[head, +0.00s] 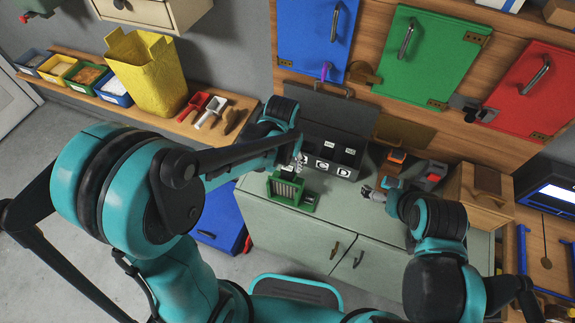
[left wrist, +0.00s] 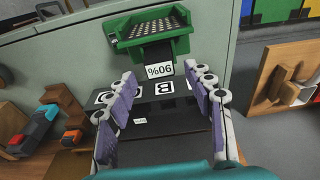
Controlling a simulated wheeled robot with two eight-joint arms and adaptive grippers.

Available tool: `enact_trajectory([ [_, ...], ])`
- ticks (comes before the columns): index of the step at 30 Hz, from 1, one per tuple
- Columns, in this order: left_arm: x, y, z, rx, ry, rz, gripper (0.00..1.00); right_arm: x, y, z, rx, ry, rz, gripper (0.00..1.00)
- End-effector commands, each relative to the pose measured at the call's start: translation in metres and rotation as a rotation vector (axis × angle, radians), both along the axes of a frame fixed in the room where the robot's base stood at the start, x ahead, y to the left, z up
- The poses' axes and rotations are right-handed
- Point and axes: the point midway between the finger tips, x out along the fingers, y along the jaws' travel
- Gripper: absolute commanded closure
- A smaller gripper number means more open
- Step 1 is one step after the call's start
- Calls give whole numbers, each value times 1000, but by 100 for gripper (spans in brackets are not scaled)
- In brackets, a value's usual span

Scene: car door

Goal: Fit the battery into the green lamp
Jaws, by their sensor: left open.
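The green lamp (head: 285,189), a green body with a barred or grilled face, stands on the cabinet top at the front edge. It also shows at the top of the left wrist view (left wrist: 150,30). A black block with a white 90% label, seemingly the battery (left wrist: 158,70), shows right against the green body; I cannot tell whether it is seated in it. My left gripper (left wrist: 163,84) is open, its fingers apart on both sides of the block, apparently not touching it. My right gripper (head: 374,190) hovers over the cabinet's right part; its fingers are too small to judge.
A dark open toolbox (head: 335,150) with letter-labelled compartments stands behind the lamp. Orange and red tools (head: 420,175) and a wooden box (head: 482,190) lie to the right. Blue, green and red doors (head: 435,55) hang on the wall. Some of the cabinet top (head: 335,200) is bare.

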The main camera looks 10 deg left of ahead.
Motion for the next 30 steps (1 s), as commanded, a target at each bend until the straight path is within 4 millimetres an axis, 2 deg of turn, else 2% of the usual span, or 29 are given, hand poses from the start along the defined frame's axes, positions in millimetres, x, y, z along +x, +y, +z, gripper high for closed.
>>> enact_trajectory([
  [1,-2,0,16,0,0,0,47,0,0,7,0,0,0,0],
  [6,-6,1,50,0,0,0,47,0,0,16,0,0,0,0],
  [13,-9,2,72,-1,-3,1,47,0,0,21,0,0,0,0],
  [17,-19,11,86,-8,-43,15,47,0,0,21,0,0,0,0],
  [24,-64,48,122,-32,-247,80,47,0,0,20,0,0,0,0],
  [30,-98,72,133,-40,-411,130,47,0,0,20,0,0,0,0],
])
